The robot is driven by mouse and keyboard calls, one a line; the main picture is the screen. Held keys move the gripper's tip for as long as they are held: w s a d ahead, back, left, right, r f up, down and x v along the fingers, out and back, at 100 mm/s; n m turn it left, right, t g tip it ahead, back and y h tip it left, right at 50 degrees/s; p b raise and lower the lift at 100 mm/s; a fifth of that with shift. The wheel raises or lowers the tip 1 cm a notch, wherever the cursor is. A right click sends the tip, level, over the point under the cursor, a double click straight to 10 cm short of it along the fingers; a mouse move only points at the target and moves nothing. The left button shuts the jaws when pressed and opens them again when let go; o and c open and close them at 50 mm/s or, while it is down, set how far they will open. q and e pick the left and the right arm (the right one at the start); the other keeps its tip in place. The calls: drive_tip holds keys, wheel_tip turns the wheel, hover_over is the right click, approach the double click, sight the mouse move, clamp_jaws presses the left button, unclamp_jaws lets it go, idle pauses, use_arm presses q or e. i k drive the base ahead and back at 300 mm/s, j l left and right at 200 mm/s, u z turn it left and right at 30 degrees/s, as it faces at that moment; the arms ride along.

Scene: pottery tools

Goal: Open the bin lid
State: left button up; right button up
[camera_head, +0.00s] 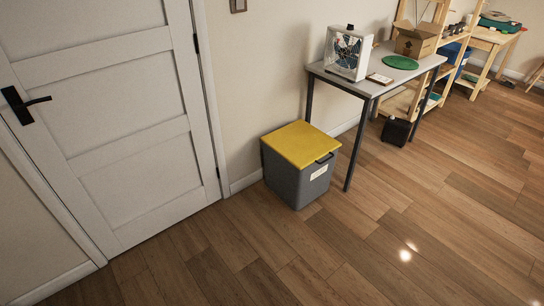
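A grey bin (296,182) stands on the wooden floor against the wall, between the white door and a table. Its flat yellow lid (300,143) is shut on top. A dark handle (325,158) shows at the upper edge of the bin's right-facing side, above a white label (319,172). Neither of my grippers is in the head view.
A white door (108,110) with a black handle is at the left. A grey-topped table (380,84) stands just right of the bin, its near leg (356,146) close to it. A small black box (396,131) sits beneath. The floor (330,250) in front is clear.

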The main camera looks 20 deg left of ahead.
sight(301, 144)
drive_tip(key=u, duration=0.15)
drive_tip(key=i+l, duration=0.8)
drive_tip(key=l, duration=0.15)
